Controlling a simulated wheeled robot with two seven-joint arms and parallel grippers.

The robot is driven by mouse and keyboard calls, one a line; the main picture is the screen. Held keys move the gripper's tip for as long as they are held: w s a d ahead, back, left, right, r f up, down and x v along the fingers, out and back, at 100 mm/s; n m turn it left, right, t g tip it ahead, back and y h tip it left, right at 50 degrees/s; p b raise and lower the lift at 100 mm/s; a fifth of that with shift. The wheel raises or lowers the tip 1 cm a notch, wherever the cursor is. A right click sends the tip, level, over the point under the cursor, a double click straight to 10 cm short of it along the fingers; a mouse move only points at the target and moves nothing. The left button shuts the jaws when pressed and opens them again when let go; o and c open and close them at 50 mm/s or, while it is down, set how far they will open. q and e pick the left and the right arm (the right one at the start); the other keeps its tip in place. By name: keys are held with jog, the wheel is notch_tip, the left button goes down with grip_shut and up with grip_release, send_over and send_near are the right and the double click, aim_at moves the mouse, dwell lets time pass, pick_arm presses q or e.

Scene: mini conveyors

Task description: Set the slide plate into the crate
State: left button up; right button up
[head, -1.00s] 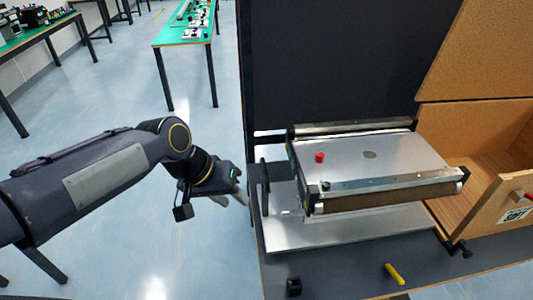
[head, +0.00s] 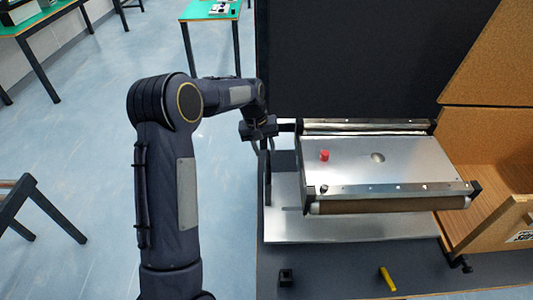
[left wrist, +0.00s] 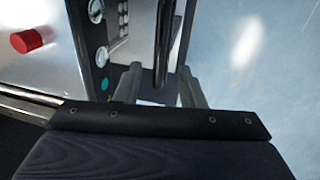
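A flat silver plate (head: 350,229) lies under the mini conveyor (head: 350,165); a black upright handle (head: 266,180) stands at its left end. I cannot tell whether this or the conveyor's silver top is the slide plate. The wooden crate (head: 482,228) is at the right, its front part open. My left gripper (head: 257,146) is at the conveyor's far left corner. In the left wrist view its fingers (left wrist: 157,88) are apart, with a dark bar (left wrist: 163,45) showing between them; contact cannot be told. My right gripper is not in view.
A red knob (head: 324,155) stands on the conveyor top. A small black block (head: 286,277) and a yellow peg (head: 387,279) are on the dark bench near the front. A dark panel (head: 350,60) rises behind. Open floor lies to the left.

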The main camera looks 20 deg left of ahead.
aim_at(268, 159)
pick_arm(q)
jog(key=shift+w+d+f, duration=0.1)
jog(key=shift+d+f, duration=0.1)
jog(key=shift+f, duration=0.7)
jog(key=shift+w+d+f, duration=0.1)
jog(key=shift+d+f, duration=0.05)
jog(key=shift+f, duration=0.75)
grip_shut()
